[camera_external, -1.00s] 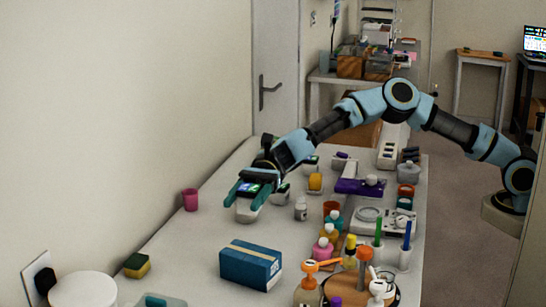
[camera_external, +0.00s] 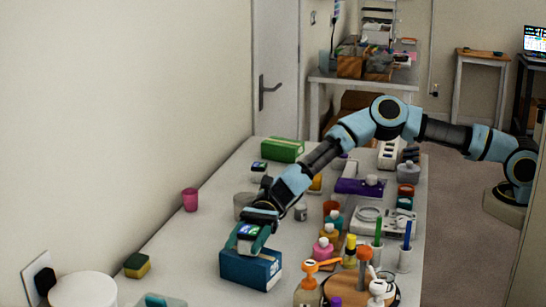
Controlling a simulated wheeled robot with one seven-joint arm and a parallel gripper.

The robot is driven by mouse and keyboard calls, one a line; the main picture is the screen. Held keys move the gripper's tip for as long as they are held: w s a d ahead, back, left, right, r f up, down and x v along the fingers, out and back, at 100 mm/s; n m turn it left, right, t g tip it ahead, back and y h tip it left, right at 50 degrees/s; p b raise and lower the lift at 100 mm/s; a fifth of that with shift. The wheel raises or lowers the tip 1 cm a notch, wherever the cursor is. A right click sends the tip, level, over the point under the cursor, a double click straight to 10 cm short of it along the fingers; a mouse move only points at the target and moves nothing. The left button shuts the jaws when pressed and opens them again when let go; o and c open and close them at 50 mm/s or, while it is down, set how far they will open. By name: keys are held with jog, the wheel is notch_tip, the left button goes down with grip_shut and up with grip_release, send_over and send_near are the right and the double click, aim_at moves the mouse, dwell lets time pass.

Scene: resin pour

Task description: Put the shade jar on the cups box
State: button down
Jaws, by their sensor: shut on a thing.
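The cups box is the blue box (camera_external: 250,271) at the front middle of the table. My gripper (camera_external: 246,244), with teal fingers, points down over the top of this box, near its back left part.
A grey cup-like container (camera_external: 243,206) stands behind my gripper, and a pink cup (camera_external: 190,200) is left of it. A sponge (camera_external: 137,265) lies at the left. Bottles (camera_external: 323,248) crowd the right of the box. A green box (camera_external: 283,149) is at the back.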

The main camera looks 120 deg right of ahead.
jog(key=shift+f, duration=0.15)
jog(key=shift+c, duration=1.3)
grip_release()
jog(key=shift+d+r, duration=0.1)
jog(key=shift+r, duration=0.1)
jog(key=b+v, duration=0.3)
jog(key=v, duration=0.9)
